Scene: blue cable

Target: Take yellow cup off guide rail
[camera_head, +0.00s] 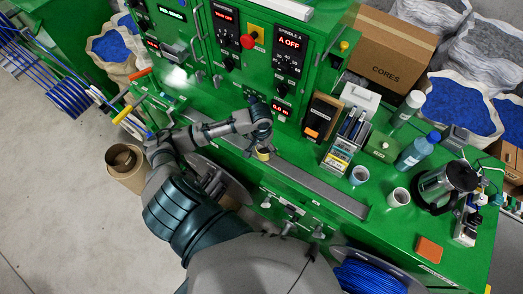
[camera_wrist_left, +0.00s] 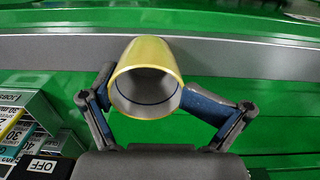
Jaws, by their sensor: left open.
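The yellow cup (camera_head: 263,154) stands at the grey guide rail (camera_head: 310,186) on the green bench, partly hidden by my left gripper in the head view. In the left wrist view the yellow cup (camera_wrist_left: 150,60) shows its open mouth and pale inside, with the grey guide rail (camera_wrist_left: 245,58) behind it. My left gripper (camera_wrist_left: 147,92) is open, with one finger on each side of the cup. The fingers look very near its wall; I cannot tell whether they touch. In the head view my left gripper (camera_head: 262,138) is just above the cup. My right gripper is not in view.
The green control cabinet (camera_head: 262,72) rises behind. Bare bench (camera_head: 350,225) lies in front of the rail.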

